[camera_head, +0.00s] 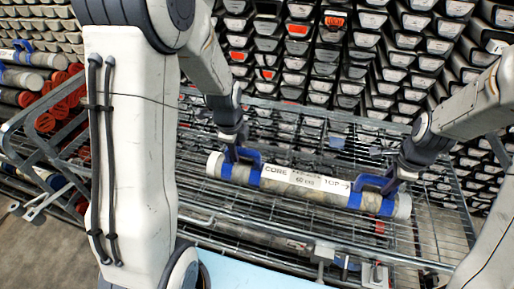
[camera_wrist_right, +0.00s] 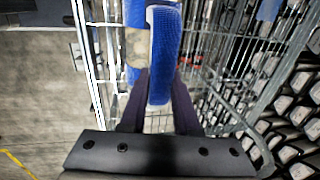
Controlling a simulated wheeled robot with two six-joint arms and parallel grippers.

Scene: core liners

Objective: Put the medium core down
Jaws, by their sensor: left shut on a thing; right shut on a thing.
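The medium core (camera_head: 300,181) is a grey cylinder with a white "CORE 60 cm TOP" label and a blue band with a blue handle near each end. It lies almost level over the wire cart (camera_head: 270,222), its right end slightly lower in the picture. I cannot tell whether it touches the wire. My left gripper (camera_head: 238,153) is shut on the left blue handle, and my right gripper (camera_head: 392,181) is shut on the right one. In the right wrist view the handle (camera_wrist_right: 165,50) stands between the dark fingers (camera_wrist_right: 158,108), with part of the core (camera_wrist_right: 137,48) beside it.
Racks of dark core trays with white fronts (camera_head: 350,60) fill the back. More cores lie on a rack at the left (camera_head: 30,78), beside red-ended tubes (camera_head: 62,100). The cart's wire rim surrounds the core; bare floor (camera_wrist_right: 40,110) shows beside the cart.

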